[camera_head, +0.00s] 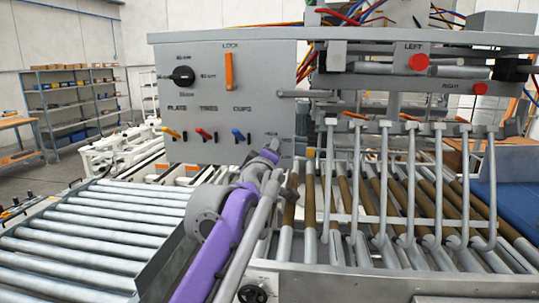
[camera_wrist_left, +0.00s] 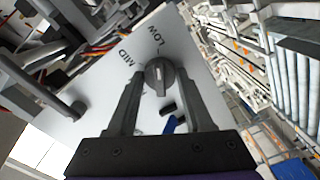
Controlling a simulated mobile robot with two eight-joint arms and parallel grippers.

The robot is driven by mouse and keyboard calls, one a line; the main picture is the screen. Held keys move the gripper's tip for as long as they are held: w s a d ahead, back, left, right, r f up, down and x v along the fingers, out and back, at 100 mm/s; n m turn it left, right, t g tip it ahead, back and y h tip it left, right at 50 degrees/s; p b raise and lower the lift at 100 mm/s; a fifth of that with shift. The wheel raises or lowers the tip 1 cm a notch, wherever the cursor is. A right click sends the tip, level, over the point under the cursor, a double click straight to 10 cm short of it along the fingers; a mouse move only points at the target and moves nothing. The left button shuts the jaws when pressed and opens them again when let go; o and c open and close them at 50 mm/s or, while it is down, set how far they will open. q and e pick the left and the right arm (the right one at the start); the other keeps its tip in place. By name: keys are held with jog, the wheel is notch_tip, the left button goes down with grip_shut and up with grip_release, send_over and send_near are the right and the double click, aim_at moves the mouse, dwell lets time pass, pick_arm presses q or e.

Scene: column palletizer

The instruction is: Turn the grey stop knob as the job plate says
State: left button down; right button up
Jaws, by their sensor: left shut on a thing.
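The grey stop knob (camera_wrist_left: 159,78) sits on a light panel in the left wrist view, beside the printed words LOW and MID. Its light pointer line runs roughly up the picture, near LOW; its exact setting is hard to tell. My left gripper (camera_wrist_left: 157,70) has a finger on each side of the knob and is shut on it. In the head view my left gripper (camera_head: 270,152) is at the lower right of the grey panel (camera_head: 270,110), and it and the arm hide the knob. No job plate is readable. My right gripper is out of view.
The panel also carries a black dial (camera_head: 183,75), an orange LOCK handle (camera_head: 229,71) and small yellow, red and blue levers (camera_head: 204,133). Red LEFT (camera_head: 418,62) and RIGHT (camera_head: 480,88) buttons are higher right. Roller conveyors (camera_head: 95,228) and metal bars (camera_head: 384,180) flank my arm.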

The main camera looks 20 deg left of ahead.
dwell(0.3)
pick_arm(q)
jog(key=shift+c, duration=1.5)
grip_release()
jog(key=b+v, duration=0.1)
jog(key=v, duration=1)
jog(key=shift+b, duration=0.4)
jog(key=shift+w+d, duration=0.1)
